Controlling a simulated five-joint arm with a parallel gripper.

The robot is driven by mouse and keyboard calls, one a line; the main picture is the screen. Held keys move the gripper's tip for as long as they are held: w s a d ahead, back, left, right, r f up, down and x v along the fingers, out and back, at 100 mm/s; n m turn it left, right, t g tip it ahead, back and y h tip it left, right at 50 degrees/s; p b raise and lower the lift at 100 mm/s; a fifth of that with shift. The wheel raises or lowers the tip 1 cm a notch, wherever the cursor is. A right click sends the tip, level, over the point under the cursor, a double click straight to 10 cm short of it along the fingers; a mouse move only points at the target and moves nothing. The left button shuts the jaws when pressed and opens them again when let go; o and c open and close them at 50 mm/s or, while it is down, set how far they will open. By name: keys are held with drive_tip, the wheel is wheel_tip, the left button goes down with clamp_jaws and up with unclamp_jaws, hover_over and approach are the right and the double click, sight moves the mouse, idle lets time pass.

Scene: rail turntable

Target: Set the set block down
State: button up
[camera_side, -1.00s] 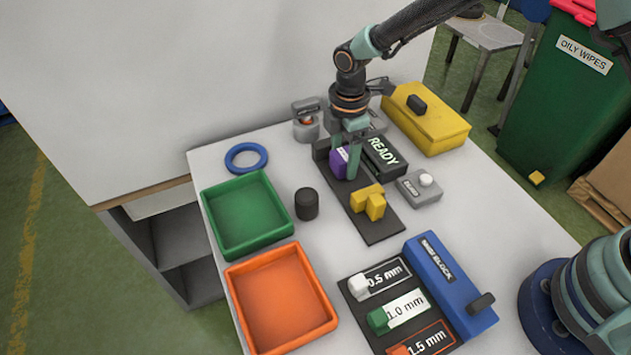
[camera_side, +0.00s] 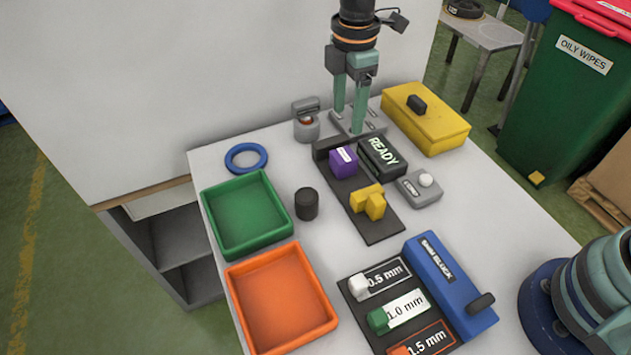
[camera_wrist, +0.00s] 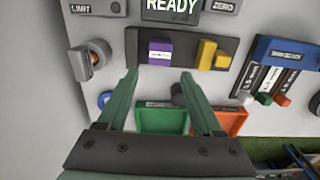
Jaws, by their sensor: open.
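The purple block (camera_side: 343,161) with a white label sits on the dark rail (camera_side: 376,222), near its far end. It also shows in the wrist view (camera_wrist: 160,50). A yellow stepped piece (camera_side: 368,201) sits on the same rail, nearer the camera and apart from the purple block. My gripper (camera_side: 348,128) is raised behind the far end of the rail, clear of the purple block. Its two fingers are spread with nothing between them, as the wrist view (camera_wrist: 159,78) also shows.
A black READY display (camera_side: 382,155) and a grey button box (camera_side: 420,188) stand right of the rail. A green tray (camera_side: 247,216), an orange tray (camera_side: 281,301), a dark cylinder (camera_side: 306,204) and a blue ring (camera_side: 246,158) lie left.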

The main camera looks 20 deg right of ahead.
drive_tip(key=s+d+r+m+t, duration=0.3)
drive_tip(key=s+d+r+m, duration=0.2)
drive_tip(key=d+r+m, duration=0.45)
drive_tip(key=s+d+r+m+t, duration=0.2)
drive_tip(key=s+d+m, duration=0.6)
drive_tip(key=s+d, duration=0.1)
drive_tip(key=shift+s+d+t, duration=0.2)
drive_tip(key=shift+s+t, duration=0.1)
drive_tip(key=shift+s, duration=0.05)
